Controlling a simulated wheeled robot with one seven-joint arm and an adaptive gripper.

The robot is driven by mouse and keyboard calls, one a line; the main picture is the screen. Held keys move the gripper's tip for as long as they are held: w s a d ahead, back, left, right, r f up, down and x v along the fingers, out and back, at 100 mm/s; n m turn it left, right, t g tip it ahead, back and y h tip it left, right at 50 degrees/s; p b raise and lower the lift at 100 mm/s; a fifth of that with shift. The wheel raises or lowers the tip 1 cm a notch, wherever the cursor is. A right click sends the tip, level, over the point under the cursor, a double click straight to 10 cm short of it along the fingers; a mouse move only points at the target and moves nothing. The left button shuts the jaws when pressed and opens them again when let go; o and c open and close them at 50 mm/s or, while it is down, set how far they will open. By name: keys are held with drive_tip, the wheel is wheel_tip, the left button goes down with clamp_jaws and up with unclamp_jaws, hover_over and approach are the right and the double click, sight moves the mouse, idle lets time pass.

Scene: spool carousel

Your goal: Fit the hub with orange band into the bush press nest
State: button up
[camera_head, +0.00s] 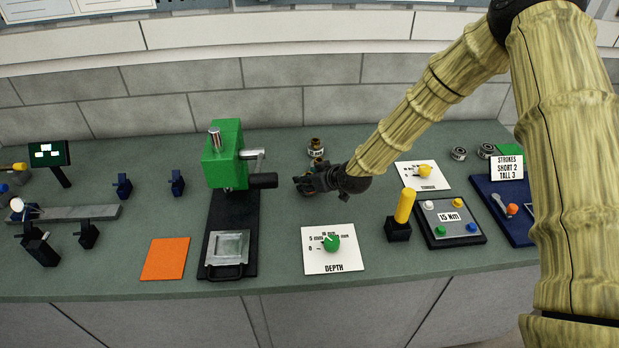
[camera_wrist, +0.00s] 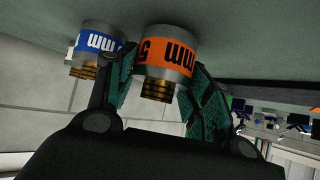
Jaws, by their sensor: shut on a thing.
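The hub with orange band (camera_wrist: 168,52) is a grey cylinder with black lettering and a brass end. In the wrist view it sits between the two green-padded fingers of my gripper (camera_wrist: 163,75), which is shut on it. In the head view my gripper (camera_head: 305,184) is low over the bench, right of the press, and mostly hides the hub. The green bush press (camera_head: 222,160) stands on a black base. Its nest (camera_head: 229,246), a silver square block, is at the front of that base and looks empty.
A hub with blue band (camera_wrist: 90,55) stands close beside the held one. Small brass-topped parts (camera_head: 316,148) stand behind my gripper. The DEPTH card (camera_head: 315,262) with a green knob lies right of the press base. An orange mat (camera_head: 165,259) lies left of it.

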drive_tip(key=shift+f, duration=0.2)
drive_tip(key=shift+f, duration=0.1)
drive_tip(key=o, duration=1.6)
drive_tip(key=shift+c, duration=0.2)
